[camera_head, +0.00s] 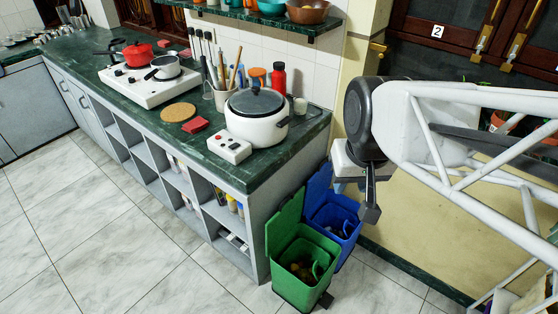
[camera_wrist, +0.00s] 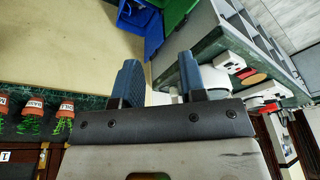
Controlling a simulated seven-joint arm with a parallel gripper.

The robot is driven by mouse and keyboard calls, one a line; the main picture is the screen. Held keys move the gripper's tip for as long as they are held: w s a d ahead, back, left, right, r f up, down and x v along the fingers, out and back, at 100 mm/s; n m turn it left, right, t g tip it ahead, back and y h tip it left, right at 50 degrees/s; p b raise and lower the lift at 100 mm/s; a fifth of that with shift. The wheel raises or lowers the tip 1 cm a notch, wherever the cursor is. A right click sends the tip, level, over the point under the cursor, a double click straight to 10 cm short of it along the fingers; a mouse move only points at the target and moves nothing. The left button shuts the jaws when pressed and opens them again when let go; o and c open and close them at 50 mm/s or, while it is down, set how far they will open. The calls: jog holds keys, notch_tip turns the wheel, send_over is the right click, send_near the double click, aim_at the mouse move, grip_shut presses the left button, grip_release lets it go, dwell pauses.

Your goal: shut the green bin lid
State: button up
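The green bin (camera_head: 300,288) stands on the floor at the end of the counter in the head view. Its green lid (camera_head: 284,222) is raised upright on the counter side, so the bin is open and dark contents show inside. Part of the green bin (camera_wrist: 178,12) also shows at the top of the wrist view. My gripper (camera_head: 370,205) is above and to the right of the bins, apart from the lid. In the wrist view my gripper (camera_wrist: 158,70) has its two blue-grey fingers spread, with nothing between them.
A blue bin (camera_head: 344,222) with its lid (camera_head: 318,186) raised stands close behind the green one. The counter (camera_head: 285,160) edge is just left of the bins and holds a white pot (camera_head: 257,125). The tiled floor (camera_head: 120,270) in front is clear.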

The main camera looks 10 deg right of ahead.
jog(key=w+a+f+m+y, duration=0.15)
jog(key=w+f, duration=0.45)
jog(key=w, duration=0.7)
jog(key=m, duration=0.7)
send_over(287, 199)
jog(key=s+d, duration=0.1)
notch_tip(287, 199, down, 32)
jog(key=shift+s+d+g, duration=0.15)
jog(key=shift+g, duration=0.25)
jog(key=shift+x, duration=3.9)
jog(key=shift+c, duration=0.3)
